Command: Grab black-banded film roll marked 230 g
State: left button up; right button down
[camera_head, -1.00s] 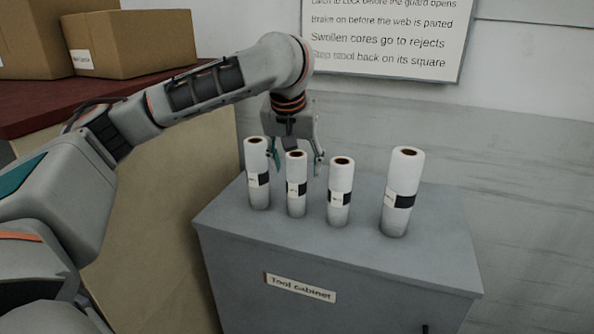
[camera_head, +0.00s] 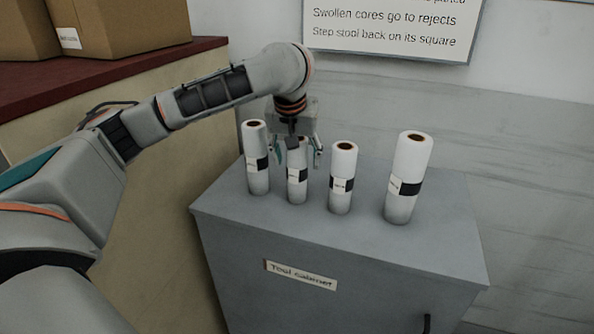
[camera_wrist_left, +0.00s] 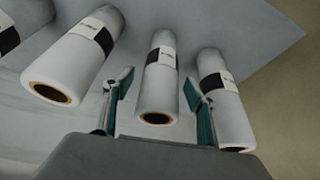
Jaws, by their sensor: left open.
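Several white film rolls with black bands and pale labels stand upright in a row on the grey tool cabinet (camera_head: 340,255); the label print is too small to read. They are the leftmost roll (camera_head: 257,178), the second roll (camera_head: 297,186), the third roll (camera_head: 342,165) and the larger rightmost roll (camera_head: 404,205). My left gripper (camera_head: 296,160) is open and points down at the second roll's top. In the left wrist view this roll (camera_wrist_left: 158,85) lies between the spread fingers, with the third roll (camera_wrist_left: 72,68) and leftmost roll (camera_wrist_left: 225,105) outside them.
Neighbouring rolls stand close on both sides of my left gripper. A red-topped counter (camera_head: 120,70) with cardboard boxes (camera_head: 125,30) is at the left. A wall sign (camera_head: 385,30) hangs behind. The cabinet top is bare in front of the rolls.

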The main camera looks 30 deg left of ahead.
pick_arm(q)
jog(key=shift+w+a+f, duration=0.15)
jog(key=shift+w+f, duration=0.05)
jog(key=shift+f, duration=0.35)
jog(key=c, duration=1.4)
jog(key=shift+r, duration=0.1)
